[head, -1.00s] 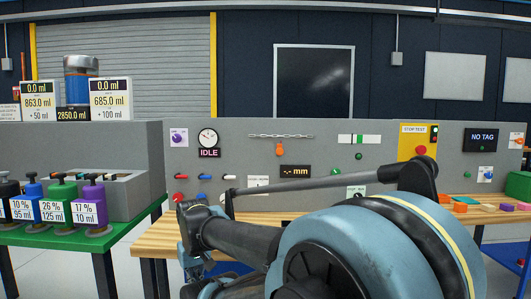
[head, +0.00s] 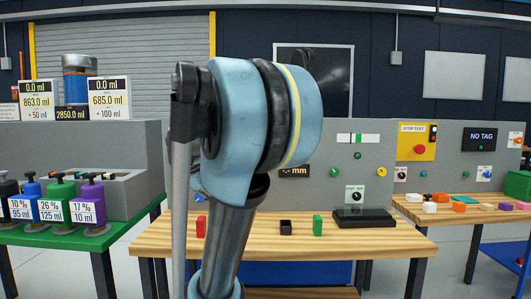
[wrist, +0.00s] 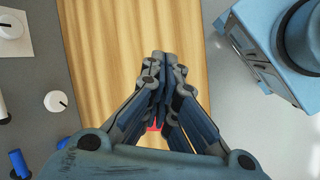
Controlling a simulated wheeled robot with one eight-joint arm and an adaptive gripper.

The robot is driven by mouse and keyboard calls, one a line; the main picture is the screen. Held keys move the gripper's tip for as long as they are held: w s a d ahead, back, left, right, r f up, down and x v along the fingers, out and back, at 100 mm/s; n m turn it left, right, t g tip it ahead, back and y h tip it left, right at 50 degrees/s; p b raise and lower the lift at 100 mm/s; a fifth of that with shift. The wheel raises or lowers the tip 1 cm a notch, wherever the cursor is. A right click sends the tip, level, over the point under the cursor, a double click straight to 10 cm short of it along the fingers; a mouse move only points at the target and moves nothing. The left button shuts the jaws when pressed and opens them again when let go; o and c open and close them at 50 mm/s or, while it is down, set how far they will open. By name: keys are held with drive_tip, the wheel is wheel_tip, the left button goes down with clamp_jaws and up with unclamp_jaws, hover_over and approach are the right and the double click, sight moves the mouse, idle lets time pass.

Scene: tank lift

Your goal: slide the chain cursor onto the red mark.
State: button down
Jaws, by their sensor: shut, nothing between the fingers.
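The chain and the orange cursor that hung from it are hidden behind my raised arm in the head view. I cannot see the red mark in either current view. The dark display ending in "mm" (head: 294,171) shows just right of my arm on the grey panel (head: 385,185). My gripper (wrist: 167,58) shows in the wrist view, its fingers together with nothing between them. It is above the wooden bench (wrist: 105,45) and apart from the panel. My gripper does not show in the head view.
On the bench stand a red block (head: 200,226), a small black box (head: 285,228), a green block (head: 317,226) and a dark flat device (head: 363,217). The bench front is clear.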

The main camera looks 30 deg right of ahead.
drive_tip(key=w+d+r+n+g+h, duration=0.2)
drive_tip(key=w+d+r+n+h, duration=0.15)
drive_tip(key=w+d+r, duration=0.65)
drive_tip(key=w+d+r+n+g+h, duration=0.35)
drive_tip(key=w+d+r, duration=0.3)
drive_tip(key=r, duration=0.55)
drive_tip(key=w+f+x, duration=0.1)
drive_tip(key=x, duration=1.2)
drive_tip(key=shift+f+t+y, duration=0.3)
drive_tip(key=shift+f+t, duration=0.05)
drive_tip(key=shift+t, duration=0.1)
drive_tip(key=shift+d, duration=0.1)
drive_tip(key=shift+s+d+f, duration=0.15)
drive_tip(key=shift+s+d, duration=0.2)
drive_tip(key=shift+d, duration=0.2)
